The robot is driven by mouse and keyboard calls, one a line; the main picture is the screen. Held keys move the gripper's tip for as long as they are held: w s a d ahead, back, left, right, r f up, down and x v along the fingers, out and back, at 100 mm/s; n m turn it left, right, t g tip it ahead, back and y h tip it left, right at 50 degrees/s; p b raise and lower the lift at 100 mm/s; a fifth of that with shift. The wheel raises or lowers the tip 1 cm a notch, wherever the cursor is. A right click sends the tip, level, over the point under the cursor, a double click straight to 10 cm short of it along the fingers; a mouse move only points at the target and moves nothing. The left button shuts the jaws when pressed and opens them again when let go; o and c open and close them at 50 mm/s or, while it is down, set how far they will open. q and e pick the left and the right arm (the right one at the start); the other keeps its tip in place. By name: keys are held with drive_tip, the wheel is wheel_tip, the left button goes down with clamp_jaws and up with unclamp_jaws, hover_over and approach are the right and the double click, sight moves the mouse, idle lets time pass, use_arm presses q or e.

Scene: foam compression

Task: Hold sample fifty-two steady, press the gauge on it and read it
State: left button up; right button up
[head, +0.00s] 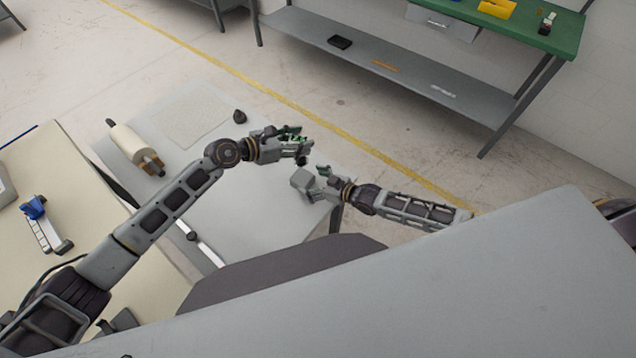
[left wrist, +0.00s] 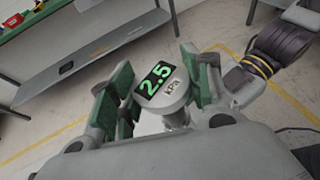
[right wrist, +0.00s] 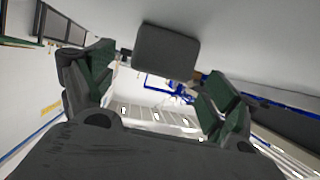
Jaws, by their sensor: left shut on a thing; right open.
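The gauge (left wrist: 162,84) is a round grey instrument whose lit green display reads 2.5 kPa in the left wrist view. My left gripper (head: 300,146) is shut on it above the right end of the grey table; in the left wrist view its green-padded fingers stand on either side of the gauge. A grey block (head: 302,180) is by the table's right edge, just below and apart from the left gripper in the head view. My right gripper (head: 316,184) is open beside this block; the block (right wrist: 167,52) also shows between its fingers in the right wrist view. No sample number is legible.
The table's middle is clear.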

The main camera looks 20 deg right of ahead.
sight(302, 178)
drive_tip(key=shift+x, duration=2.5)
drive_tip(key=shift+r, duration=0.1)
drive_tip(key=c, duration=1.1)
use_arm(q)
drive_tip(key=shift+f+n+t+y, duration=0.15)
drive_tip(key=shift+f+n+t, duration=0.3)
drive_tip(key=shift+f, duration=0.5)
drive_tip(key=shift+f+n+t+y, duration=0.15)
drive_tip(key=shift+f+n+t, duration=0.25)
drive_tip(key=shift+f, duration=0.55)
